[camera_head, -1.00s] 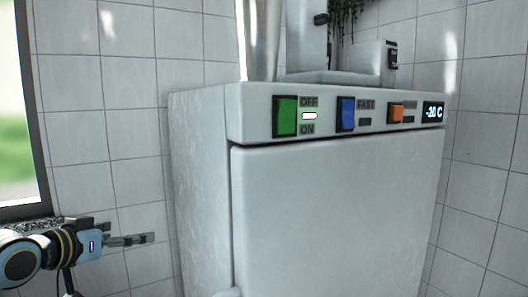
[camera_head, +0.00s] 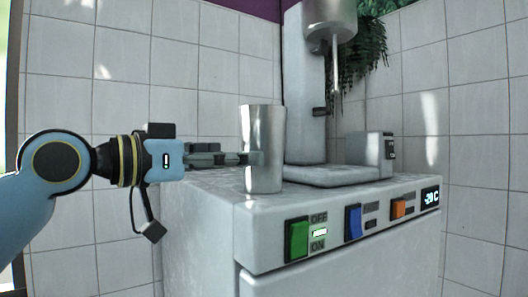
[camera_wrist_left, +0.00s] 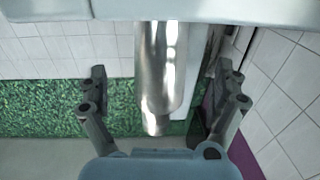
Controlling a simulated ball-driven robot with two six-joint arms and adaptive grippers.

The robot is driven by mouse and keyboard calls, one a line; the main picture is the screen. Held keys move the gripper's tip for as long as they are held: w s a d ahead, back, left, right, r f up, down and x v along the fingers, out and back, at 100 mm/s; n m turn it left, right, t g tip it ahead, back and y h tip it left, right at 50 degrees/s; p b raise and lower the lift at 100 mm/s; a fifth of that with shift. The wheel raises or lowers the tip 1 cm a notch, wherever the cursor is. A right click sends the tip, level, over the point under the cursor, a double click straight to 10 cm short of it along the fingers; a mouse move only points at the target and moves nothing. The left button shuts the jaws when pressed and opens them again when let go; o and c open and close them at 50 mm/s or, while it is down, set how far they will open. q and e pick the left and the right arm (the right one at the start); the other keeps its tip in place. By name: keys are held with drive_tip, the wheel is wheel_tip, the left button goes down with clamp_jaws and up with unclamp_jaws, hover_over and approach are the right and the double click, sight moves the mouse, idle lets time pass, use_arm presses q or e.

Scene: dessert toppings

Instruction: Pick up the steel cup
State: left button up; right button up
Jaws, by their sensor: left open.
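The steel cup (camera_head: 264,122) is a tall, shiny, open cylinder standing upright on top of the white freezer (camera_head: 215,188). My left gripper (camera_head: 248,158) reaches in from the left at about mid-height of the cup, and its fingers overlap the cup in the head view. In the left wrist view, the steel cup (camera_wrist_left: 158,60) shows between the two spread fingers, with a visible gap on each side. The gripper is open and holds nothing. My right gripper is not in view.
A mixer (camera_head: 303,100) with a steel head (camera_head: 330,18) and thin rod stands right of the cup. A small grey box (camera_head: 370,148) sits on its base. A hanging plant (camera_head: 357,62) is behind. The freezer front has a green switch (camera_head: 297,239).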

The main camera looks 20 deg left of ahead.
use_arm(q)
drive_tip(key=shift+x, duration=0.8)
drive_tip(key=shift+w+d+r+p, duration=0.15)
drive_tip(key=shift+p, duration=0.15)
drive_tip(key=p+x, duration=0.2)
drive_tip(key=x, duration=0.2)
drive_tip(key=shift+w+r, duration=0.1)
drive_tip(key=shift+w, duration=0.1)
drive_tip(key=shift+w+d, duration=0.15)
drive_tip(key=shift+d, duration=0.05)
drive_tip(key=shift+a, duration=0.1)
drive_tip(key=shift+c, duration=0.6)
drive_tip(key=c, duration=1.4)
drive_tip(key=shift+c, duration=0.7)
